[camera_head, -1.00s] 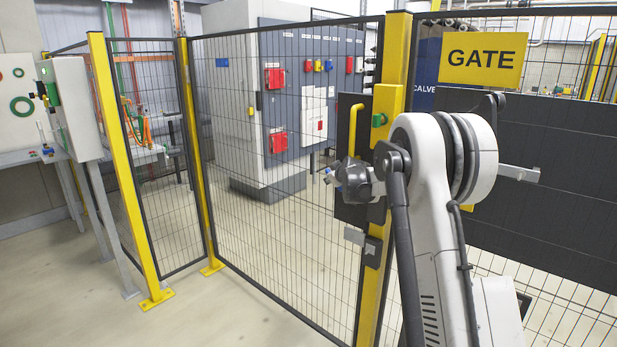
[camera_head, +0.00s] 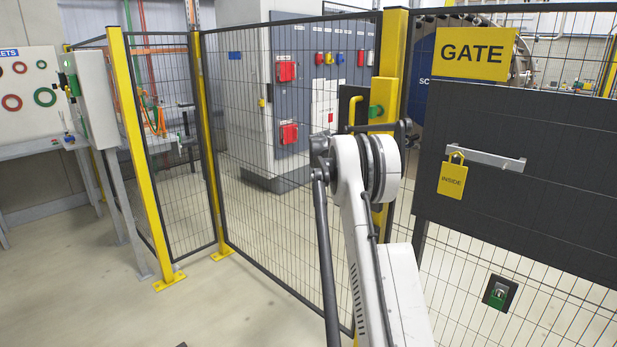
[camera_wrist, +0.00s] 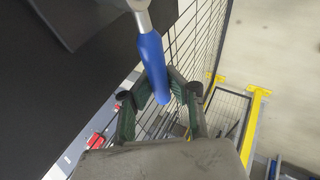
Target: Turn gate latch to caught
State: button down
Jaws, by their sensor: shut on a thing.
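In the wrist view a blue handle (camera_wrist: 152,62) on a grey stem reaches down from the top between my fingers. My gripper (camera_wrist: 162,92) is shut on this handle, with a green-lined finger on each side. The handle looks like the latch lever, but its mount is out of sight. In the head view my arm hides the gripper and the handle. The gate carries a yellow GATE sign (camera_head: 473,54) and a dark panel (camera_head: 560,170). Whether the latch is caught cannot be told.
A yellow post (camera_head: 391,60) and mesh fence (camera_head: 270,200) stand close beside my arm. A bar (camera_head: 490,160) with a yellow INSIDE tag (camera_head: 452,179) is on the gate panel. The floor at left (camera_head: 90,310) is clear.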

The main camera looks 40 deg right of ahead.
jog(key=shift+f, duration=0.2)
dwell(0.3)
jog(key=c, duration=1.6)
grip_release()
jog(key=shift+c, duration=0.2)
jog(key=shift+a+r, duration=0.1)
jog(key=v, duration=1.1)
jog(key=shift+a+r, duration=0.15)
jog(key=shift+r, duration=0.25)
jog(key=shift+s, duration=0.1)
